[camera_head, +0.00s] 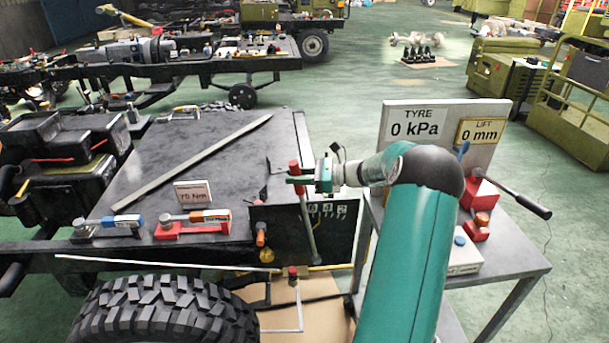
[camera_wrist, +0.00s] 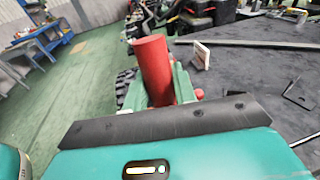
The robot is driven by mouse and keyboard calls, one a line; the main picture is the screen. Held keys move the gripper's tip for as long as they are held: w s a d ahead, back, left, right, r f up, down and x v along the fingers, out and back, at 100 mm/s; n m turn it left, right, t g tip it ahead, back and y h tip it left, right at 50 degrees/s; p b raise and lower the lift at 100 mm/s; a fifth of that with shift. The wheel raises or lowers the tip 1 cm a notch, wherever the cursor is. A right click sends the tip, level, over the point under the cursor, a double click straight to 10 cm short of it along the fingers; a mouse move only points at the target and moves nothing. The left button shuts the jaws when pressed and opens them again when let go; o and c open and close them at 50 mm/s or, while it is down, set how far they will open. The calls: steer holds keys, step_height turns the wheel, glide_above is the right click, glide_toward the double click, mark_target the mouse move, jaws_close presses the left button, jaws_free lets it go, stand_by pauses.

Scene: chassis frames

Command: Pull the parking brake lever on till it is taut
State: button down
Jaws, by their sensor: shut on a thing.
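The parking brake lever (camera_head: 306,220) is a thin grey rod with a red grip (camera_head: 294,167) on top. It stands at the right front edge of the dark chassis deck and leans slightly left at the top. My gripper (camera_head: 298,180) reaches it from the right and is shut around the red grip. In the wrist view the red grip (camera_wrist: 153,60) stands up between my green fingers (camera_wrist: 162,92). The lever's lower end is near the dark side panel, and its pivot is hard to make out.
A trolley with a "0 kPa" and "0 mm" board (camera_head: 432,125) stands right of the lever. Red and orange tools (camera_head: 195,222), a "70 Nm" card (camera_head: 193,193) and a long grey bar (camera_head: 185,163) lie on the deck. A large tyre (camera_head: 165,312) is at front left.

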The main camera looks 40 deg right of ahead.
steer(key=c, duration=1.2)
jaws_free()
steer(key=shift+o, duration=0.2)
steer(key=shift+s+d, duration=0.1)
steer(key=shift+d, duration=0.05)
steer(key=v, duration=1.3)
steer(key=shift+s+d, duration=0.2)
steer(key=shift+f, duration=0.15)
